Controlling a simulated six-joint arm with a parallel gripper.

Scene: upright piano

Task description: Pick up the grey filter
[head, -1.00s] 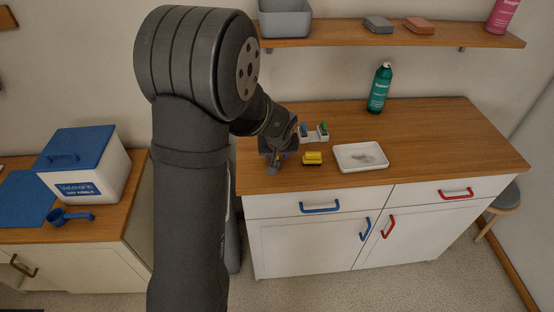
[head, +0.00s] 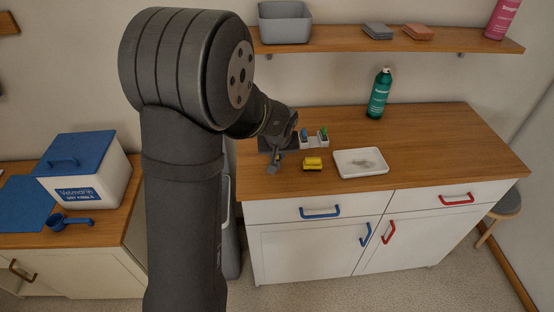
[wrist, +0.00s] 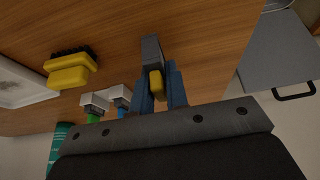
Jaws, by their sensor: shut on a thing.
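My gripper (head: 273,157) is over the left part of the wooden counter in the head view. In the wrist view its two blue fingers (wrist: 159,82) are shut on the grey filter (wrist: 151,48), a narrow grey block with a yellow tab between the fingers. The filter points away from the gripper, with wood behind it; I cannot tell whether it touches the counter. In the head view the filter (head: 272,169) is a small grey shape below the gripper, partly hidden.
Two white pieces with blue and green tabs (head: 314,140) stand beside the gripper. A yellow brush (head: 312,163) and a white tray (head: 343,170) lie to the right. A green bottle (head: 379,94) stands behind. The counter's right side is clear.

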